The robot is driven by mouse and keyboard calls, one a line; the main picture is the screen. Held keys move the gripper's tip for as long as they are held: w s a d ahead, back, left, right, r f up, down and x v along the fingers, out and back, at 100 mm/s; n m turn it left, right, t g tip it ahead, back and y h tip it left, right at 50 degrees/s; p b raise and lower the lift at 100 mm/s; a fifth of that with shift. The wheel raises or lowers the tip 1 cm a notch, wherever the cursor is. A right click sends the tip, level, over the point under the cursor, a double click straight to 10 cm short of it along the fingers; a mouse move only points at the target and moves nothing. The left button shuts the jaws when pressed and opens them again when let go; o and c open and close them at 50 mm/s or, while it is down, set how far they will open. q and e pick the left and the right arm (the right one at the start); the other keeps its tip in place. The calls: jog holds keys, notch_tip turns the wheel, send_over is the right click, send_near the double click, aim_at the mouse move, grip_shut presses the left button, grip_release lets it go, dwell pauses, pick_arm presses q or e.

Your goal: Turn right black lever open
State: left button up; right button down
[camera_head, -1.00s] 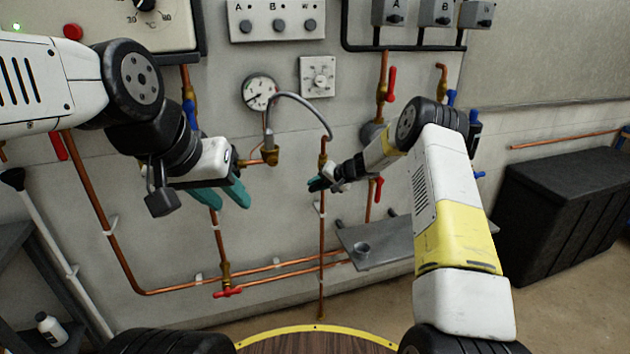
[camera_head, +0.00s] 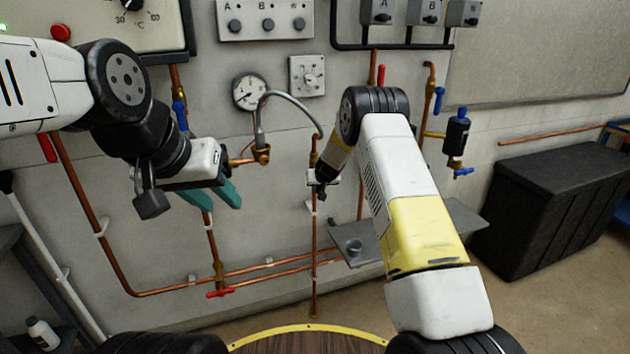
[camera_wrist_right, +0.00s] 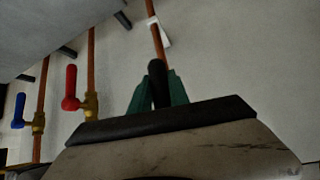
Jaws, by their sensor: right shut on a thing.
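In the right wrist view, a black lever (camera_wrist_right: 157,78) stands between the two green fingers of my right gripper (camera_wrist_right: 157,92). The fingers are shut on it, one on each side. A copper pipe (camera_wrist_right: 157,38) runs upward behind it. In the head view my right gripper (camera_head: 318,187) is at the vertical copper pipe below the grey hose; my own arm hides most of it, and I cannot clearly make out the lever there. My left gripper (camera_head: 216,197) is open and empty, with its teal fingers apart in front of the wall pipes on the left.
A pressure gauge (camera_head: 249,91) and grey hose (camera_head: 290,95) are above the grippers. Red (camera_wrist_right: 71,88) and blue (camera_wrist_right: 19,110) levers stand left in the wrist view. A black chest (camera_head: 545,210) is at right.

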jog(key=shift+d+f, duration=0.15)
dwell(0.4)
jog(key=c, duration=1.3)
grip_release()
jog(key=shift+o, duration=0.2)
jog(key=a+v, duration=0.1)
jog(key=v, duration=0.6)
jog(key=shift+s+d+r, duration=0.3)
jog(key=shift+d, duration=0.1)
